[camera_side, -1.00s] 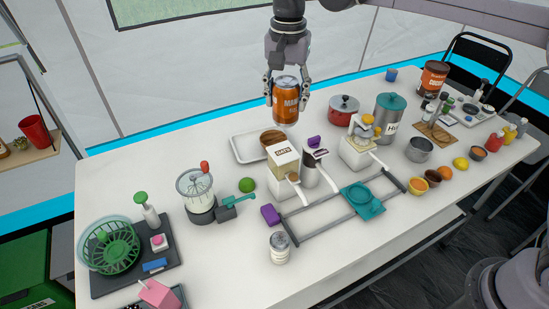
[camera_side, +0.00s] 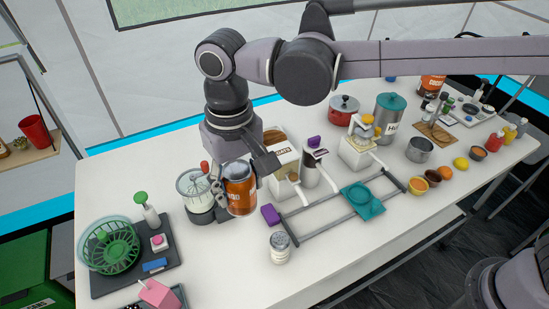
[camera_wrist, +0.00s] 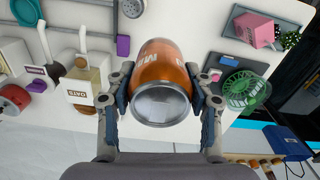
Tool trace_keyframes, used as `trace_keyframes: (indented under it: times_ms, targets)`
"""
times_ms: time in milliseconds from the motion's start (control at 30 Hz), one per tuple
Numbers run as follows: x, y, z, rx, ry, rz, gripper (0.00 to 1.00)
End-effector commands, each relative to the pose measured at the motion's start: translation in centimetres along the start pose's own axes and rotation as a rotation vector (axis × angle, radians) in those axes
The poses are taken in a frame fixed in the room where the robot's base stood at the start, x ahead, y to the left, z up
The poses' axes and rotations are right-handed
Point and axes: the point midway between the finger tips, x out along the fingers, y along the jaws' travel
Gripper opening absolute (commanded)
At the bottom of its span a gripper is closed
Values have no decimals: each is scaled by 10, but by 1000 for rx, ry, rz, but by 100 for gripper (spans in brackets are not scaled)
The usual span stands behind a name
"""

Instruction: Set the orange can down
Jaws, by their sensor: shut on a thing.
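The orange can (camera_side: 239,190) has white lettering and silver ends. My gripper (camera_side: 238,178) is shut on it, with the can upright between the fingers.
Bare table lies in front.

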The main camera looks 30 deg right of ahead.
Motion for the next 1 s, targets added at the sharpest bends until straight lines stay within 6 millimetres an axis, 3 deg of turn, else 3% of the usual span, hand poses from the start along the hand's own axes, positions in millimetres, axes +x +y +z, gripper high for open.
trace_keyframes:
  times_ms: [233, 467, 1000]
  targets:
    - [47, 0, 0, 2, 0, 0, 39]
    - [69, -6, 1, 0, 0, 0, 39]
    - [127, -99, 27, 0, 0, 0, 39]
